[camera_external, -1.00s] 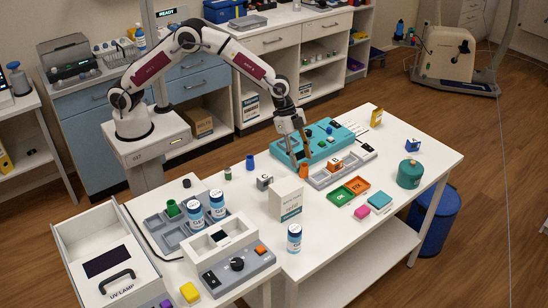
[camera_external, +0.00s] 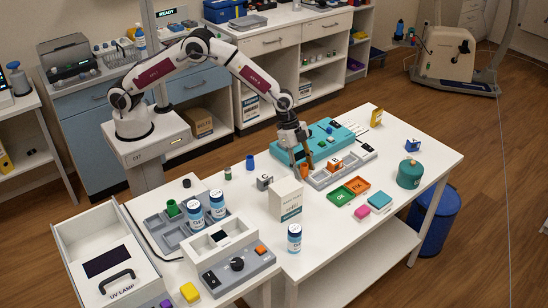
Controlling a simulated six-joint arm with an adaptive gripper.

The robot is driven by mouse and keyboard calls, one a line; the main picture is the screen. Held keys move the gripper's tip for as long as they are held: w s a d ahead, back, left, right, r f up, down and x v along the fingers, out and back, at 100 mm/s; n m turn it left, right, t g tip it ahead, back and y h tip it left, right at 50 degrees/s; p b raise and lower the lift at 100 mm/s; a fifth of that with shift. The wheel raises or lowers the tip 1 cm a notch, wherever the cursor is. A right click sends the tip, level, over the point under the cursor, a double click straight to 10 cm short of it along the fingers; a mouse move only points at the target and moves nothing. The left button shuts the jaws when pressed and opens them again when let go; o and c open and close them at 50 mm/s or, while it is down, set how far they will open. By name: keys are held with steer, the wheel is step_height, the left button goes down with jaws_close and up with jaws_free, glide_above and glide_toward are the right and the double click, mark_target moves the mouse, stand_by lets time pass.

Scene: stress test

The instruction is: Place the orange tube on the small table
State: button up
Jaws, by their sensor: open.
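The orange tube (camera_external: 304,171) stands on the white table (camera_external: 430,160), just left of a grey tray with square compartments. My gripper (camera_external: 303,162) points down at the tube, its open fingers around or just in front of the tube's top. I cannot tell whether they touch it, and the fingers partly hide the tube. A second white work surface (camera_external: 262,286) at the lower left carries a grey rack and a control box. Which surface is the small table is not clear from the picture.
A teal device (camera_external: 325,133) lies close behind my gripper. The grey tray (camera_external: 322,181) with an orange-marked block is just right of the tube.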

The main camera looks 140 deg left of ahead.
steer(key=c, duration=1.1)
steer(key=shift+o, duration=0.2)
steer(key=shift+r, duration=0.1)
step_height(320, 180, up, 10)
steer(key=shift+w, duration=0.1)
stand_by(0.8)
steer(key=shift+a, duration=0.1)
